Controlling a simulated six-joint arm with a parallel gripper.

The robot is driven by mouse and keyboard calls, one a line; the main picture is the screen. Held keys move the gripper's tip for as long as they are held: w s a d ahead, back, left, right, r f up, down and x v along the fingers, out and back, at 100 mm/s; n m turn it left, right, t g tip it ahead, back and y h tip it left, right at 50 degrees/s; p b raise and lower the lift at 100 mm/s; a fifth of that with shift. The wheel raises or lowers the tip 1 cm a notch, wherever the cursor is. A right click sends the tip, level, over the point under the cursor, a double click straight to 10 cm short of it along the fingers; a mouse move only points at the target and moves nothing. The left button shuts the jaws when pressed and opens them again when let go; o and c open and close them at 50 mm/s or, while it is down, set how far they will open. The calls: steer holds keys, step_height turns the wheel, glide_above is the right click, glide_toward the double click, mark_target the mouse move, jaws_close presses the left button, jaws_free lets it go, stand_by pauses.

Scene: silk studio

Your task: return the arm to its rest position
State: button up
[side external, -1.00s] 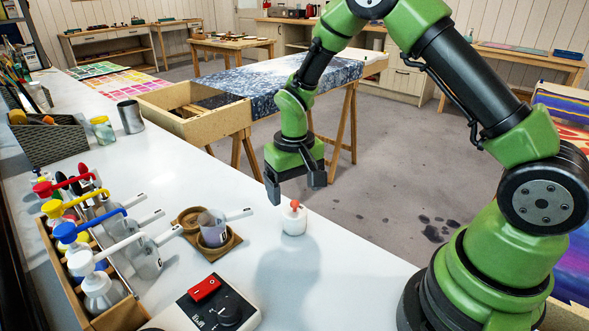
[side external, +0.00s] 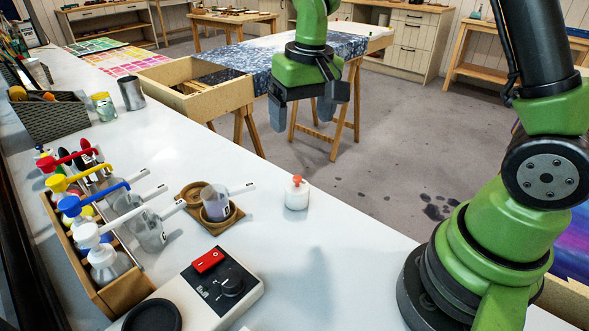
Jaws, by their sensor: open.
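My gripper (side external: 302,112) is in the upper middle of the side external view, pointing down. Its dark fingers are spread apart with nothing between them. It hangs in the air, higher in the picture than the white counter (side external: 345,250), and shows in front of the blue patterned cloth (side external: 345,45) on the trestle table. A small white bottle with an orange top (side external: 297,192) stands upright on the counter below the gripper, apart from it.
A wooden rack (side external: 105,275) of pump bottles stands at left. A cup (side external: 215,203) sits on a wooden coaster, near a device with a red switch (side external: 215,278). A grey basket (side external: 48,115) and a metal tumbler (side external: 132,93) stand farther back.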

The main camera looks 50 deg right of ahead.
steer(key=s+a+r+t+y, duration=0.1)
steer(key=s+r+t, duration=0.2)
steer(key=s+r, duration=0.3)
steer(key=s+a+r+t, duration=0.2)
steer(key=s+r, duration=0.3)
steer(key=s, duration=0.5)
steer(key=shift+s+r+t+y, duration=0.35)
steer(key=shift+r+t+y, duration=0.05)
steer(key=shift+t, duration=0.1)
